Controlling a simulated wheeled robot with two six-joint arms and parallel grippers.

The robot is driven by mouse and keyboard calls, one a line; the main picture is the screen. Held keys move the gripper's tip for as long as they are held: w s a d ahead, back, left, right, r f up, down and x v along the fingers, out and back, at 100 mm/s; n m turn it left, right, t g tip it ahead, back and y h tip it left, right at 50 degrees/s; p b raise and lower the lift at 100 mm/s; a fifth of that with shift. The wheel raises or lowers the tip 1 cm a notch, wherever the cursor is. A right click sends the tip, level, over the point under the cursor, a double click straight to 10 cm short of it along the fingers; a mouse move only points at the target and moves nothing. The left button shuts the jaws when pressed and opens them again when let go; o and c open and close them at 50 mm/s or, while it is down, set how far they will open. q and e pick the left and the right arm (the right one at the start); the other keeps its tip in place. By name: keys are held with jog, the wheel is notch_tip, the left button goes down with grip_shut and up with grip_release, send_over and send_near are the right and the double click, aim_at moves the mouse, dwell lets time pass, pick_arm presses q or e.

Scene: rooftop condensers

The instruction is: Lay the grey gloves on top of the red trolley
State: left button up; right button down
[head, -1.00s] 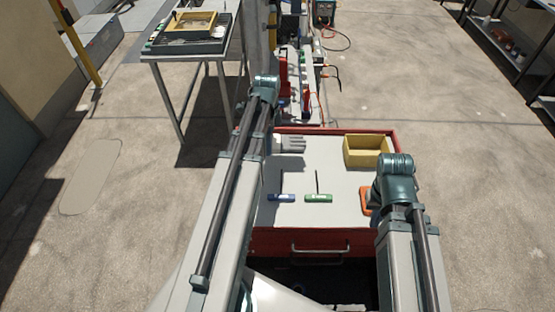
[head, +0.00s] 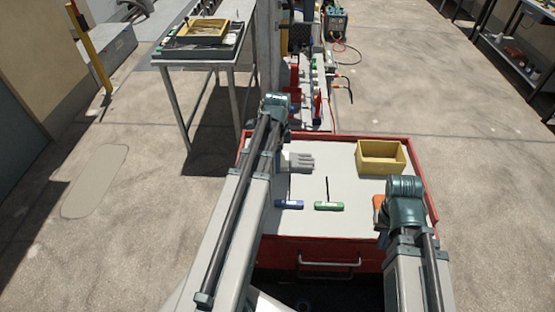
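The grey gloves (head: 301,162) show over the back left of the red trolley's (head: 429,193) pale top, with their fingers pointing right. Their left end is hidden behind my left arm. I cannot tell whether they rest on the top or are held just above it. My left arm reaches up to the gloves' left side, and its gripper's fingers are hidden by the arm. My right arm stands over the trolley's right front; its fingers are hidden beneath it, so their state does not show.
On the trolley top are a yellow bin (head: 381,157), a blue-handled tool (head: 289,204), a green-handled tool (head: 328,206) and an orange item (head: 379,207) partly behind my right arm. A metal table (head: 198,64) with a tray stands back left. Open floor lies right.

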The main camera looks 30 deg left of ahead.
pick_arm(q)
jog(key=shift+f, duration=0.2)
jog(key=o, duration=1.1)
jog(key=shift+r, duration=0.15)
notch_tip(320, 180, up, 12)
jog(key=p, duration=1.2)
jog(key=shift+r, duration=0.1)
jog(key=shift+d, duration=0.1)
